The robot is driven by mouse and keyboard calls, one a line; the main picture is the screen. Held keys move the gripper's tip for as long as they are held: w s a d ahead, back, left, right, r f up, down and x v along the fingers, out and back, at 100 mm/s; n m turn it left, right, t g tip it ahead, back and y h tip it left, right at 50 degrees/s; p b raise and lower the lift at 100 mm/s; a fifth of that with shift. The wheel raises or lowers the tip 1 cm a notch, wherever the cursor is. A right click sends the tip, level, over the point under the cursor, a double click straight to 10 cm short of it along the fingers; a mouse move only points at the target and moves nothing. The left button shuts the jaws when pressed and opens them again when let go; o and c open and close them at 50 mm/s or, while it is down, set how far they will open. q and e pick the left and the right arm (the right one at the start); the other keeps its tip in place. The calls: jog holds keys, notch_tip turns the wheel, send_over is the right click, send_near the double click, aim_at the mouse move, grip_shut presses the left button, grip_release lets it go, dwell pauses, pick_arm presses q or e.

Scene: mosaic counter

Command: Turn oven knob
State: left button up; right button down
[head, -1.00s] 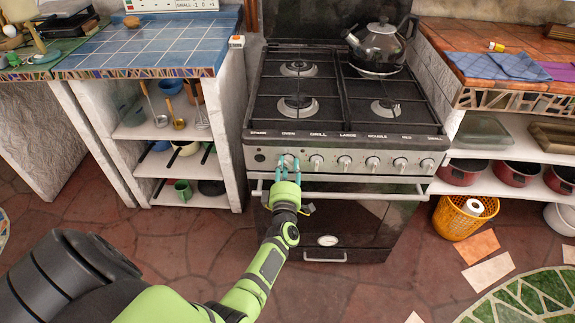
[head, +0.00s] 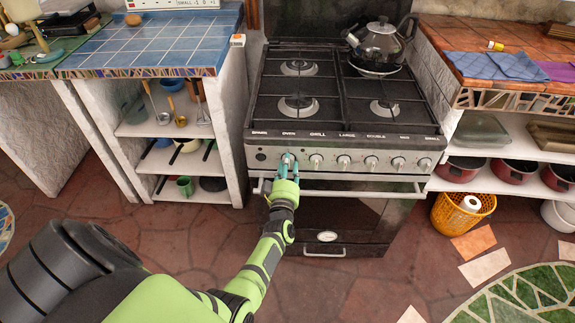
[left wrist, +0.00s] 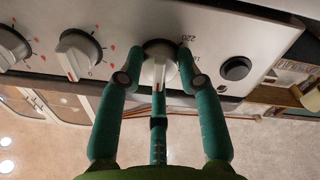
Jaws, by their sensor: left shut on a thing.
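The stove's front panel (head: 340,158) carries a row of white knobs under printed labels. My left gripper (head: 287,160) is at the second control from the left, below the label OVEN. In the left wrist view, the oven knob (left wrist: 158,64) is white, with numbers printed beside it. The teal fingers of my left gripper (left wrist: 160,85) are shut around this knob, one on each side and one below. In the head view the fingers hide most of the knob. My right gripper is not in view.
A neighbouring knob (left wrist: 80,55) sits close beside the fingers. The oven door handle (head: 350,190) runs below my gripper. A black button (left wrist: 235,68) is on the other side. A kettle (head: 381,42) stands on the back right burner.

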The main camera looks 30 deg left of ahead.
pick_arm(q)
jog(key=shift+a+r, duration=0.1)
jog(key=shift+r, duration=0.05)
dwell(0.3)
jog(key=o, duration=1.1)
jog(key=shift+o, duration=0.2)
jog(key=v, duration=0.7)
jog(key=shift+s, duration=0.15)
